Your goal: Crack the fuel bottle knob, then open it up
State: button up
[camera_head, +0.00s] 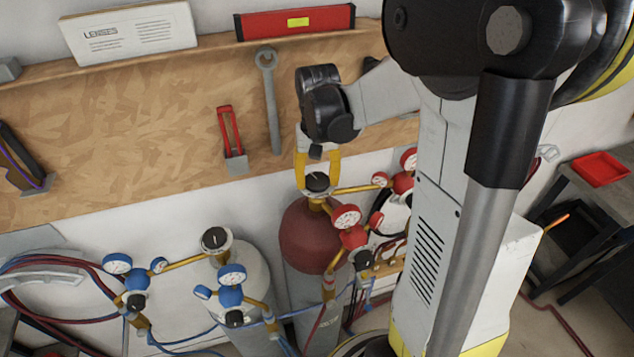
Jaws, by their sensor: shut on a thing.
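The fuel bottle (308,235) has a dark red shoulder and a grey body and stands upright against the wall. Its black knob (317,181) sits on top of the brass valve. My gripper (317,176) comes down from above with its yellow fingers on either side of the knob and is shut on it. A red regulator with a white gauge (346,217) is joined to this valve. The fingertips partly cover the knob's sides.
A grey bottle with a black knob (215,239) and blue gauges (231,275) stands to the left. Another red gauge set (402,182) is close on the right. Hoses hang around the bottles. A wrench (269,100) and red tool (230,135) hang on the board behind.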

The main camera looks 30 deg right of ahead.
aim_at(317, 180)
jog(key=shift+n+b, duration=0.35)
jog(key=shift+n, duration=0.75)
jog(key=o, duration=1.2)
jog(key=shift+r, duration=0.1)
notch_tip(317, 180, up, 12)
jog(key=shift+f, duration=0.1)
